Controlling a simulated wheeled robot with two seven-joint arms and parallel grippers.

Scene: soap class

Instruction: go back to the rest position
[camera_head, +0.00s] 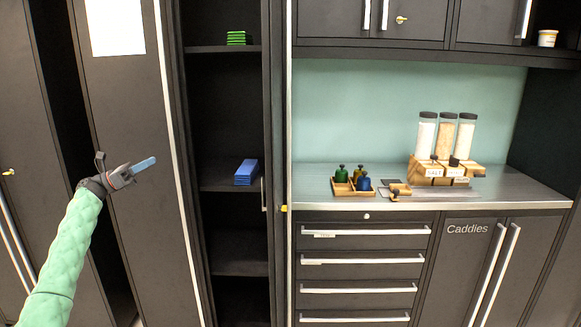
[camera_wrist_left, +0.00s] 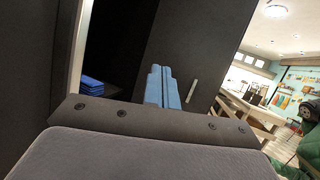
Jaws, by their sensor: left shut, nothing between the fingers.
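My left gripper (camera_head: 146,164) is raised at the left of the head view, in front of the open cabinet door. Its light blue fingers are closed together and hold nothing. In the left wrist view the shut fingers (camera_wrist_left: 163,87) point toward dark cabinet panels, with no object between them. My left arm (camera_head: 62,255) has a green padded sleeve and comes in from the lower left. My right gripper is in neither view.
An open cabinet holds a green stack (camera_head: 237,38) above and a blue stack (camera_head: 246,172) below. A wooden tray (camera_head: 353,192) with bottles and a dispenser rack (camera_head: 425,172) stand on the metal counter (camera_head: 500,195). The cabinet door (camera_head: 125,110) is close to my left arm.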

